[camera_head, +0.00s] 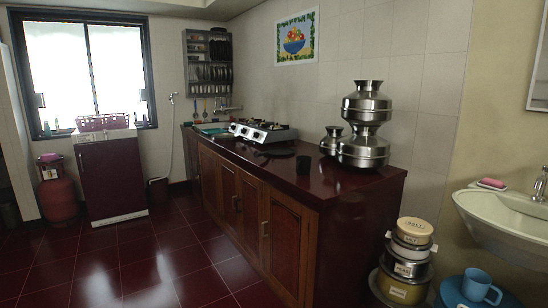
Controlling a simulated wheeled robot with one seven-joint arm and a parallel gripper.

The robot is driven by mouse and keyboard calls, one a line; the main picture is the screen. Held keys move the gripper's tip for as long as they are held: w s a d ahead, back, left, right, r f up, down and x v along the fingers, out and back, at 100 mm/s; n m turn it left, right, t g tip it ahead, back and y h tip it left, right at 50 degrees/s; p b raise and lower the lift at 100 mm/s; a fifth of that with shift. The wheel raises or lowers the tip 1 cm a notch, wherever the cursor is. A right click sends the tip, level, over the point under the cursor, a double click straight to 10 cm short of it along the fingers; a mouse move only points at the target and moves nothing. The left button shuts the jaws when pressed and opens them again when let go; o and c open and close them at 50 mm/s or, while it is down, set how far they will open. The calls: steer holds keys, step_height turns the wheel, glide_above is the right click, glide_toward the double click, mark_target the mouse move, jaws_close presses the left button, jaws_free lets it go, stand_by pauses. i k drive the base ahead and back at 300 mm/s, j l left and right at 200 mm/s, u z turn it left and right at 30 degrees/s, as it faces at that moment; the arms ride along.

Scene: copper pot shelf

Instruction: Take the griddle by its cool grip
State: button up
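A dark, flat, round shape (274,152) lies on the dark red counter (330,186), just in front of the gas stove (262,131). It looks like the griddle, but it is small and dark against the counter, and I cannot make out its grip. A black cup-like vessel (303,165) stands to its right. My gripper is not in this view.
Steel pots (365,125) are stacked on the counter's right end. Labelled tins (408,262) stand on the floor below, beside a blue stool (450,294) with a blue mug (481,287). A sink (505,212) is at right. The tiled floor left of the counter is clear.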

mark_target(274, 152)
steer(key=i+j+u, duration=0.35)
steer(key=i, duration=0.15)
steer(key=i+j+u, duration=0.2)
steer(key=i+u, duration=0.15)
steer(key=i, duration=0.15)
steer(key=i+u, duration=0.4)
steer(key=i, duration=1.45)
steer(key=i+z, duration=0.25)
steer(key=i, duration=0.2)
steer(key=i+j+z, duration=0.2)
steer(key=i, duration=0.25)
steer(key=i+j+z, duration=0.25)
steer(key=i, duration=0.15)
steer(key=i+j+z, duration=1.4)
steer(key=j, duration=0.2)
steer(key=i, duration=0.35)
